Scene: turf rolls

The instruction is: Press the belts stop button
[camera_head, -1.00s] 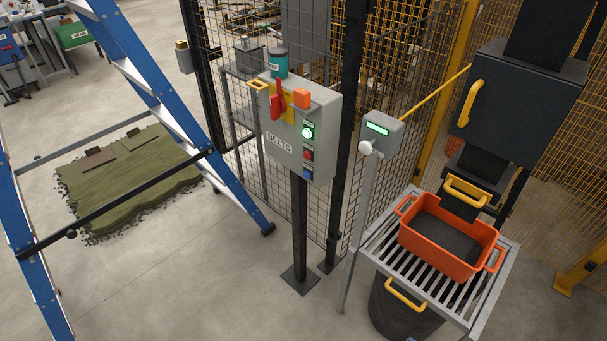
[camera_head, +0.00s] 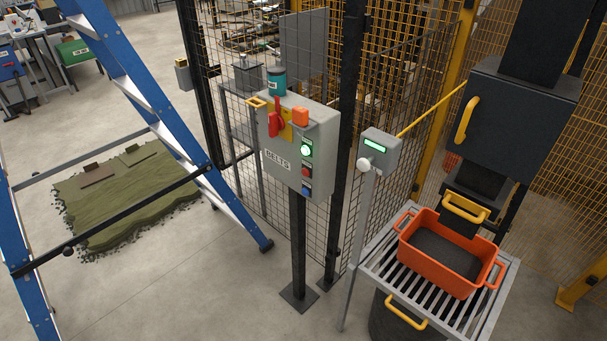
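A grey control box (camera_head: 298,148) labelled BELTS stands on a black post in front of the mesh fence. Its front has a lit green button (camera_head: 307,149) at the top, a red button (camera_head: 306,171) below it and a blue button (camera_head: 305,190) lowest. A red rotary handle (camera_head: 275,124) on a yellow plate is at the box's left side. The small label plates by the buttons are too small to read. Neither of my grippers shows in the head view.
A blue stepladder (camera_head: 150,120) stands left of the box, over a turf piece (camera_head: 120,195). Right of the box are a smaller grey panel (camera_head: 380,151) on a post and a slatted stand (camera_head: 375,262) bearing an orange crate (camera_head: 408,249). Bare floor (camera_head: 215,290) lies in front.

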